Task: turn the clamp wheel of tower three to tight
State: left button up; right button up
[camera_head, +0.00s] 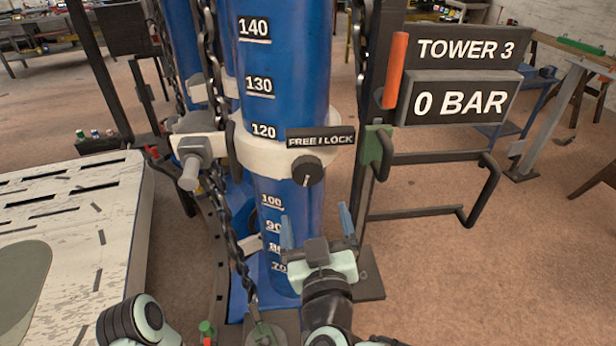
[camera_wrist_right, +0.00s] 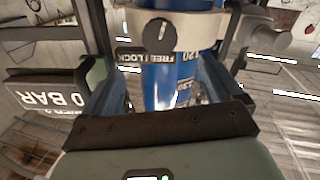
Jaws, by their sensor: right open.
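The clamp wheel is a round black knob (camera_head: 307,170) on the white collar (camera_head: 264,155) around the blue column of tower three. A pale line shows on the knob's lower face. The black FREE / LOCK label (camera_head: 320,138) sits just above it. The knob also shows upside down near the top of the right wrist view (camera_wrist_right: 158,36). My right gripper (camera_head: 317,226) is open and empty below the knob, its blue fingers pointing up and apart from it. In the right wrist view the column stands between the fingers. My left gripper is not in view.
The TOWER 3 sign (camera_head: 466,50) and 0 BAR display (camera_head: 459,101) stand right of the column. An orange handle (camera_head: 396,70) and a green bracket (camera_head: 377,150) are nearby. A chain (camera_head: 230,215) hangs left of the column. A pale slotted table (camera_head: 100,200) fills the left.

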aim_at(308, 176)
jog(key=w, duration=0.4)
jog(key=w+p, duration=0.1)
jog(key=w, duration=0.3)
jog(key=w+a+p, duration=0.1)
jog(key=w, duration=0.3)
jog(key=shift+w+a+f, duration=0.1)
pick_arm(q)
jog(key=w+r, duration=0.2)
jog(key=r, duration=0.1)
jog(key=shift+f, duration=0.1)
pick_arm(e)
jog(key=c, duration=1)
